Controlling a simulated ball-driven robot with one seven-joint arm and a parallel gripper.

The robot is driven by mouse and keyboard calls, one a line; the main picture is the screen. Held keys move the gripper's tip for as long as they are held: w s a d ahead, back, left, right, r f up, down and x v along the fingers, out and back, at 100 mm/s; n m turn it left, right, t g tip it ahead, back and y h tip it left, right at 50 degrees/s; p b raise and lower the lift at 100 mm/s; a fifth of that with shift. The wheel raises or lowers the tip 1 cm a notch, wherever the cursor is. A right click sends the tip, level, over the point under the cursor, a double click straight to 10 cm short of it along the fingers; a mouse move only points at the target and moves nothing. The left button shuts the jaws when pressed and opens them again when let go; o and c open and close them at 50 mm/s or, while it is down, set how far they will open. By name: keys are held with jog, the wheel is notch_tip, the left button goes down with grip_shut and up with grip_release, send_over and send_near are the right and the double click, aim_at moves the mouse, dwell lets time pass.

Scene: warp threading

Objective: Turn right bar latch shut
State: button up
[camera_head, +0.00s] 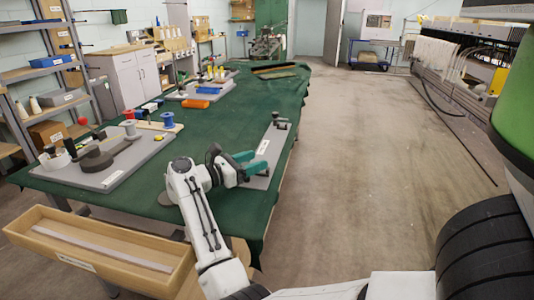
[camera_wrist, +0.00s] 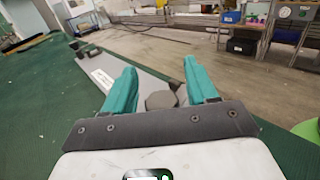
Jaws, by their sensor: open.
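A long grey bar plate (camera_head: 270,143) with a white label lies along the right edge of the green-covered table; it also shows in the wrist view (camera_wrist: 136,72). A dark latch fitting (camera_head: 280,122) stands at its far end, also seen in the wrist view (camera_wrist: 86,50). A grey rounded knob (camera_wrist: 161,100) is at the near end, between my fingers; in the head view my gripper hides it. I cannot tell which fitting is the right latch or how either is turned. My gripper (camera_head: 254,162) has teal fingers, spread apart in the wrist view (camera_wrist: 159,72).
A grey board (camera_head: 115,172) with dark round parts and spools lies left of my arm. A wooden tray (camera_head: 110,262) is at the near left. The floor right of the table is clear.

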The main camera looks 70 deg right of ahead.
notch_tip(320, 180, up, 3)
jog(key=shift+r, duration=0.1)
jog(key=s+a+r+p, duration=0.1)
jog(key=s+a+r, duration=0.6)
jog(key=s+r, duration=0.2)
jog(key=s, duration=0.2)
jog(key=shift+s+a, duration=0.25)
jog(key=shift+s, duration=0.15)
jog(key=shift+r, duration=0.1)
